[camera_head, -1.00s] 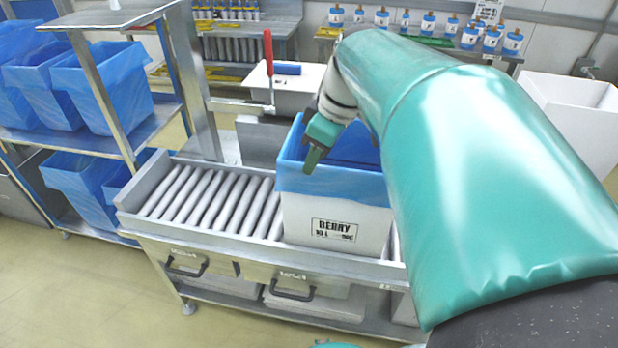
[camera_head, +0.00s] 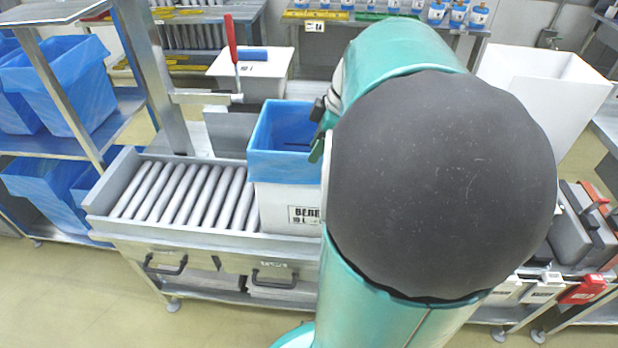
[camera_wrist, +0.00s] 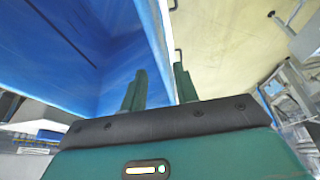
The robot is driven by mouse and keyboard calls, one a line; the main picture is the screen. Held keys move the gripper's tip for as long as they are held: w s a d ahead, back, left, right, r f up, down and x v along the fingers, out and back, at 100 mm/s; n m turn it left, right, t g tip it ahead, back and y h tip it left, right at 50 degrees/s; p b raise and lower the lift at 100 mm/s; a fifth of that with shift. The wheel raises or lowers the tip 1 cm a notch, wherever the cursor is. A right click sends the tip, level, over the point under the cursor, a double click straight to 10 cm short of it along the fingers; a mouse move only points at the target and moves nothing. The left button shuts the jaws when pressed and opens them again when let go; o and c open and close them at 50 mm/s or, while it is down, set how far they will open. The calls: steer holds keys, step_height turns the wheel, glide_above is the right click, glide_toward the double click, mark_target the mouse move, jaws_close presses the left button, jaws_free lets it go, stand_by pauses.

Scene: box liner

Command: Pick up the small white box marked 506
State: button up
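Two small white boxes (camera_head: 541,287) (camera_head: 507,290) sit at the lower right in the head view, left of a red box. Their marks are too small to read, so I cannot tell which is 506. My gripper (camera_head: 317,148) is partly hidden by my arm, at the right side of the blue-lined white bin. In the wrist view my gripper (camera_wrist: 160,85) has its two green fingers apart with nothing held between them. The blue liner's edge shows between and beyond them; I cannot tell whether they straddle it.
A tall white bin (camera_head: 540,95) is at the right rear. The red box (camera_head: 583,289) is beside the small white boxes. Blue-lined bins (camera_head: 75,85) fill the left shelf. Floor at front left is clear.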

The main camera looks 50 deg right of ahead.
mark_target(309, 164)
steer(key=shift+x, duration=2.65)
steer(key=shift+s+a+f, duration=0.1)
steer(key=shift+s+f, duration=0.05)
steer(key=shift+f, duration=0.1)
jaws_close()
